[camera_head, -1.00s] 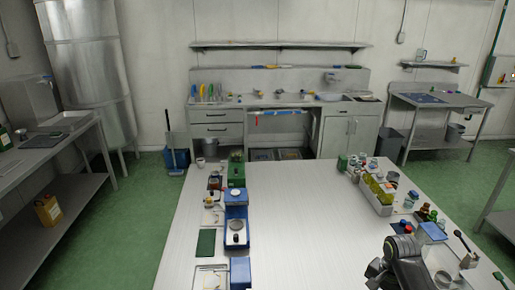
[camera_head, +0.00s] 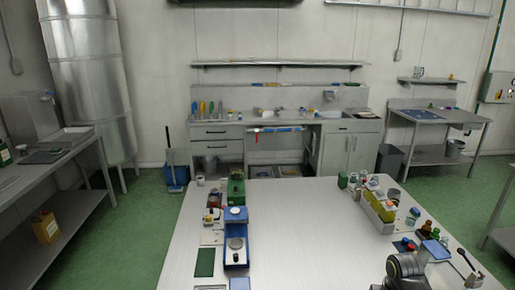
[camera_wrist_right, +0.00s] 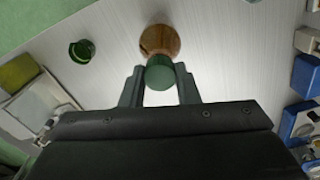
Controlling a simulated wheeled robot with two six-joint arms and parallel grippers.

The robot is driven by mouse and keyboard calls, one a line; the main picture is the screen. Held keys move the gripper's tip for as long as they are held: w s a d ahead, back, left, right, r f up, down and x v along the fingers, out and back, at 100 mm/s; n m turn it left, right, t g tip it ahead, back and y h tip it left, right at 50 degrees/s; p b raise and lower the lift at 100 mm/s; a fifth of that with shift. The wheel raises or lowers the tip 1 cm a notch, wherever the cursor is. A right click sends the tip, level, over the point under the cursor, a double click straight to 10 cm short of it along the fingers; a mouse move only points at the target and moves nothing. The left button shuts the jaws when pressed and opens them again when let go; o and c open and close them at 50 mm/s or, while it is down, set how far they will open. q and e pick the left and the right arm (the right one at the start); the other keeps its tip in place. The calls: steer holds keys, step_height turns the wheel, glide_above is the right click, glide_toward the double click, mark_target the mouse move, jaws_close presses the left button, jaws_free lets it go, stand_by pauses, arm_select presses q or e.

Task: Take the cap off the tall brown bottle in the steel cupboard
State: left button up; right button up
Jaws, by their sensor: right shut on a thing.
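The steel cupboard with two doors (camera_head: 348,150) stands under the right end of the back counter; its doors look closed. I cannot make out a tall brown bottle in it. In the right wrist view my right gripper (camera_wrist_right: 160,82) is shut on a green cylindrical piece (camera_wrist_right: 160,74). A wider brown round piece (camera_wrist_right: 160,40) shows just beyond it; I cannot tell whether the two are joined. In the head view only part of my right arm shows at the bottom right, above the table, with its fingers hidden. My left gripper is out of view.
The white table (camera_head: 300,230) is clear in its middle. A blue-and-white device (camera_head: 236,240) and small items line its left side. A crate of bottles (camera_head: 379,213) and small jars line its right. A green round object (camera_wrist_right: 82,51) shows in the wrist view.

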steer(key=shift+r, duration=1)
